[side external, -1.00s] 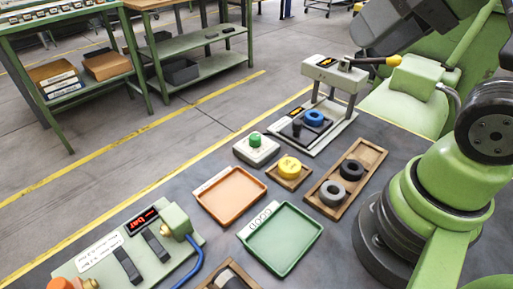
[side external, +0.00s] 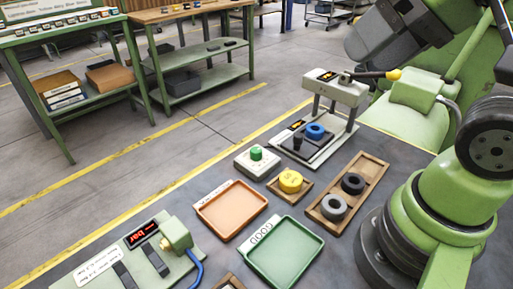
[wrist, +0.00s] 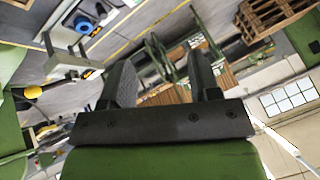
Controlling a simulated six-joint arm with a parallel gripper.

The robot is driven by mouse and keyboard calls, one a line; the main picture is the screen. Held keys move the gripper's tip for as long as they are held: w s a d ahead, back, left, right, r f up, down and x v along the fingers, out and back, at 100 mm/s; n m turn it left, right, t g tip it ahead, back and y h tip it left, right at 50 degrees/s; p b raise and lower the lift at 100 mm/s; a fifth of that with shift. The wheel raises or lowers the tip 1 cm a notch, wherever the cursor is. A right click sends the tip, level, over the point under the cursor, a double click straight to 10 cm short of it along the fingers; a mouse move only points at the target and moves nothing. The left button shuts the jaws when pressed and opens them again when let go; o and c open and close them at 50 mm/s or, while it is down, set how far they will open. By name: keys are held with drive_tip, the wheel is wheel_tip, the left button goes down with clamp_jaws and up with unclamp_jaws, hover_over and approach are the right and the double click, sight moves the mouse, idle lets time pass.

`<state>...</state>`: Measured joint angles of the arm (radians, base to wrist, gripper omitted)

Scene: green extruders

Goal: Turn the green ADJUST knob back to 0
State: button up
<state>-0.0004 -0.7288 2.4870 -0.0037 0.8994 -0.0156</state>
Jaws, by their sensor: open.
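The green knob (side external: 256,153) sits on top of a small white box (side external: 257,165) on the dark table in the side external view. Its pointer and scale marks are too small to read. My gripper (wrist: 160,60) shows in the wrist view with its two dark fingers apart and nothing between them. It is well away from the knob, aimed out over the room. The knob is not clearly visible in the wrist view. In the side view, dark parts of my arm are high at the upper right, with the fingers not clearly shown.
A grey press-like stand (side external: 338,92) with a blue ring (side external: 315,131) is behind the box. Nearby are a yellow piece (side external: 290,181), a wooden tray (side external: 376,172) with dark and grey rings, an orange tray (side external: 231,233), a green tray (side external: 310,256) and a display panel (side external: 142,233).

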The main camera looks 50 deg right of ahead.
drive_tip(key=w+f+n+g, duration=0.2)
drive_tip(key=w+n+g, duration=0.15)
drive_tip(key=w, duration=0.55)
drive_tip(key=n+g+h, duration=0.2)
drive_tip(key=n+g, duration=0.1)
drive_tip(key=n, duration=0.7)
hover_over(256, 149)
wheel_tip(256, 149, down, 16)
wheel_tip(256, 149, down, 11)
drive_tip(key=shift+s+r, duration=0.1)
drive_tip(key=shift+r, duration=0.1)
drive_tip(key=shift+c, duration=0.4)
drive_tip(key=c, duration=0.8)
drive_tip(key=shift+c, duration=0.2)
